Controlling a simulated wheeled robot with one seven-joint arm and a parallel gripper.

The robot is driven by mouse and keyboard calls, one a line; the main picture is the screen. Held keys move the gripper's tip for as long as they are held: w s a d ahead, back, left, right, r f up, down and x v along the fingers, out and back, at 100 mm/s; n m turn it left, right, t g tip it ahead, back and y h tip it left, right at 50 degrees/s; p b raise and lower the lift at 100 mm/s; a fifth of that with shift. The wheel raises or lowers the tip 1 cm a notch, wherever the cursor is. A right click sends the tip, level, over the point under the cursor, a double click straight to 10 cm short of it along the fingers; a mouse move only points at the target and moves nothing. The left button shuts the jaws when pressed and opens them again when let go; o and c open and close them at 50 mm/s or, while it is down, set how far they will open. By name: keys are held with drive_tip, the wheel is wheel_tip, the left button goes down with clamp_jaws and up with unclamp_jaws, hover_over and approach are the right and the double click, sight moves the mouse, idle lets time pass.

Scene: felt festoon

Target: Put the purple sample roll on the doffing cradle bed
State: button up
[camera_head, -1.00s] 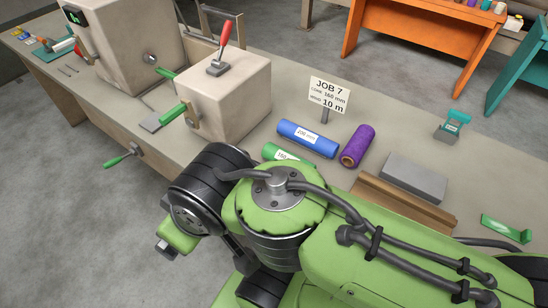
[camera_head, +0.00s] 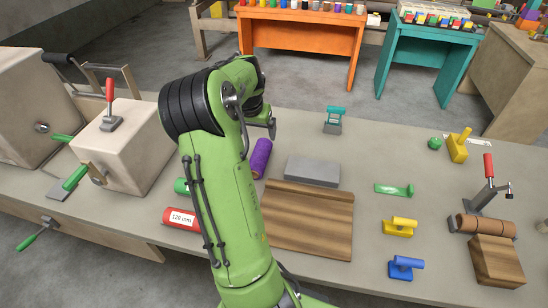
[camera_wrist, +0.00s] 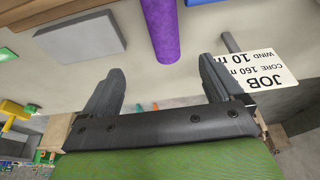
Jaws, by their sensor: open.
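The purple sample roll (camera_head: 261,157) lies on the bench just right of my arm in the head view, partly hidden by it. In the wrist view the roll (camera_wrist: 163,30) is beyond the fingers, between their lines and apart from them. My gripper (camera_wrist: 160,82) is open and empty; in the head view it is mostly hidden behind my arm. A brown wooden board with a raised back strip (camera_head: 308,225) lies right of my arm, with a grey slab (camera_head: 312,171) behind it. I cannot tell for sure which piece is the doffing cradle bed.
A red 120 mm core (camera_head: 181,219) and a partly hidden green core (camera_head: 181,186) lie left of my arm. The JOB sign (camera_wrist: 262,72) stands near the right finger. Yellow (camera_head: 400,227) and blue (camera_head: 406,268) tools and a clamp (camera_head: 487,190) stand to the right.

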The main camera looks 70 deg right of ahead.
sight(259, 154)
drive_tip(key=x, duration=0.5)
drive_tip(key=b+x, duration=0.1)
drive_tip(key=x, duration=0.4)
drive_tip(key=b+x, duration=0.1)
drive_tip(key=x, duration=0.4)
drive_tip(key=shift+w+a+f, duration=0.15)
drive_tip(key=shift+w+a, duration=0.05)
drive_tip(key=shift+w, duration=0.15)
drive_tip(key=shift+a, duration=0.1)
